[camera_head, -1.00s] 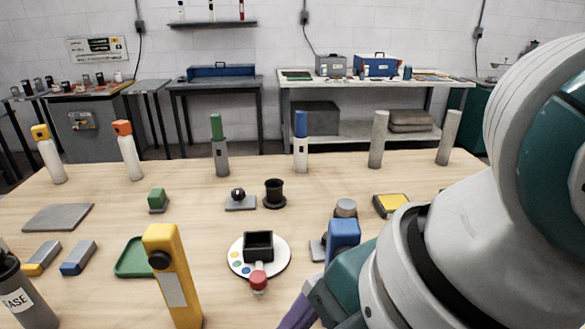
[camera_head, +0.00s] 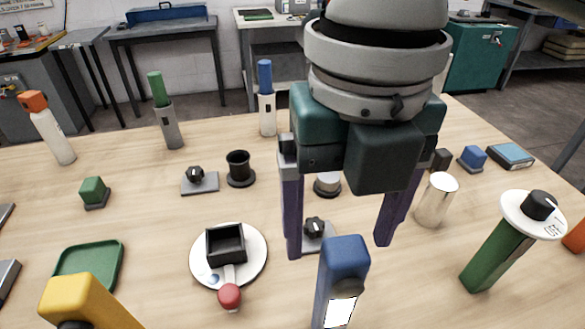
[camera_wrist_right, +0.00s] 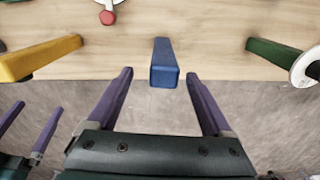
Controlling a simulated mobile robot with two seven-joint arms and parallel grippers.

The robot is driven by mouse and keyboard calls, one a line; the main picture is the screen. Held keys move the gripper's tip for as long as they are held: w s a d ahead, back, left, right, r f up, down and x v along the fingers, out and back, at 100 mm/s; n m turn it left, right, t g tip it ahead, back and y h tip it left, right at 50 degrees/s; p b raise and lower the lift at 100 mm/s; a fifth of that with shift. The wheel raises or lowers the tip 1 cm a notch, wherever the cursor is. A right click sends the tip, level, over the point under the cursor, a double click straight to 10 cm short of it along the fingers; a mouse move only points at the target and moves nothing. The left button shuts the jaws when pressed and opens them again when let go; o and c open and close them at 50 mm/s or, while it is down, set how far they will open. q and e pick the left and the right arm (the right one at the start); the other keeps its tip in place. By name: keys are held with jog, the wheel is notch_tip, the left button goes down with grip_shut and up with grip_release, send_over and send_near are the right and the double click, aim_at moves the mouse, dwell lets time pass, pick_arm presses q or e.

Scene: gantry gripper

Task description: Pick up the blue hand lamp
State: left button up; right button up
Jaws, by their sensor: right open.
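The blue hand lamp (camera_head: 342,268) stands upright near the front edge of the table, with a white panel on its side. In the right wrist view the lamp (camera_wrist_right: 164,68) shows between and just beyond my fingertips. In the right wrist view the gripper (camera_wrist_right: 159,73) is empty and the lamp appears untouched. My left gripper (camera_wrist_right: 39,107) shows at the lower left of that view, its two purple fingers apart; it is not in the head view.
A yellow lamp (camera_head: 88,303) stands left and a green one (camera_head: 495,258) right, with a white disc (camera_head: 533,214) at its top. A white round plate (camera_head: 255,243) with a black box lies left of the blue lamp. A metal cylinder (camera_head: 436,200) stands behind right.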

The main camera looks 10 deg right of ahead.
aim_at(341, 249)
jog(key=f, duration=0.4)
jog(key=shift+s, duration=0.25)
jog(key=f, duration=0.5)
jog(key=shift+d+f, duration=0.3)
jog(key=shift+f, duration=0.05)
jog(key=shift+c, duration=0.2)
grip_shut()
